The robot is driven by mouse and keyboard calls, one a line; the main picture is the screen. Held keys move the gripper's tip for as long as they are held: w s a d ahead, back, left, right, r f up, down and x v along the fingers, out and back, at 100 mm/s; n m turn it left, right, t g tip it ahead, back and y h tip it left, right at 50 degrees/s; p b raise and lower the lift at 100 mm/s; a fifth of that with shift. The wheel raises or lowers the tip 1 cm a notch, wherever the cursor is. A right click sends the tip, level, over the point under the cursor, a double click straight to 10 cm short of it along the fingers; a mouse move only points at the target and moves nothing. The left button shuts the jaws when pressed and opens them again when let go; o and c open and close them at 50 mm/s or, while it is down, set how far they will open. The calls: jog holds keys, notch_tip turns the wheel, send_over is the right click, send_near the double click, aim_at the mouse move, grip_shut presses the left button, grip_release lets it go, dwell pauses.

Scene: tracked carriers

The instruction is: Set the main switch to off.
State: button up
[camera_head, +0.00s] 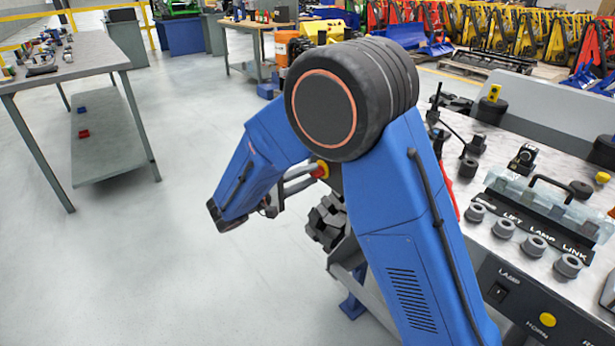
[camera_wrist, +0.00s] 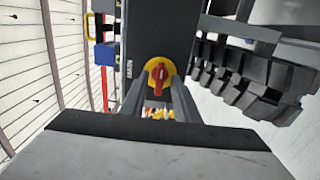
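The main switch (camera_wrist: 158,72) is a red knob on a round yellow plate, on a dark panel. Its red handle stands roughly upright in the wrist view. Lettering that appears to read MAIN is on the panel to its left. The red and yellow switch also shows in the head view (camera_head: 322,169), at the tips of my fingers. My gripper (camera_wrist: 159,90) is open, with its two grey fingers apart on either side of the knob in the picture. I cannot tell whether they touch it. My gripper in the head view (camera_head: 303,178) is partly hidden by my arm.
A dark rubber track (camera_wrist: 250,80) is close on the right in the wrist view. A blue box (camera_wrist: 105,53) and a yellow loop are left of the panel. The console (camera_head: 545,316) has a lamp switch and a yellow horn button. Open floor (camera_head: 220,300) is on the left.

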grip_shut()
jog(key=shift+n, duration=0.3)
jog(key=n, duration=0.6)
jog(key=shift+n, duration=0.3)
jog(key=n, duration=1)
jog(key=shift+f+n, duration=0.1)
jog(key=shift+n, duration=0.3)
